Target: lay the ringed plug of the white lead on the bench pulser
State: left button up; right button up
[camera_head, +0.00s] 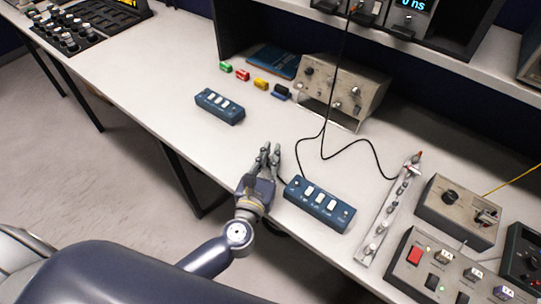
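My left gripper (269,149) is low over the bench near its front edge, fingers pointing away from me. Its two fingers show close together with a narrow gap; I cannot tell whether they are open or shut on something small. It is just left of a blue box with pale switches (319,204). I cannot make out a white lead or a ringed plug. A grey metal instrument with knobs (342,91) stands at the back of the bench; no label shows whether it is the bench pulser. My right gripper is not in view.
A black cable (326,125) hangs from the shelf and loops to a metal strip with connectors (389,209). A second blue switch box (220,106) lies behind. Small coloured blocks (243,75) line the back. Control boxes (458,211) crowd the right. The bench's left-middle is clear.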

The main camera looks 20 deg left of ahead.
pick_arm(q)
jog(key=shift+o, duration=1.3)
jog(key=shift+s+f, duration=0.1)
jog(key=shift+f, duration=0.4)
jog(key=shift+r+p, duration=0.55)
jog(key=shift+p, duration=0.05)
jog(key=s+b, duration=0.1)
jog(key=s, duration=0.2)
jog(key=s+b, duration=0.1)
jog(key=s, duration=0.3)
jog(key=s+b, duration=0.1)
jog(key=s, duration=0.2)
jog(key=shift+s+r+b, duration=0.3)
jog(key=shift+b, duration=0.05)
jog(key=shift+s+d+r, duration=0.1)
jog(key=shift+s+r, duration=0.1)
jog(key=shift+s, duration=0.4)
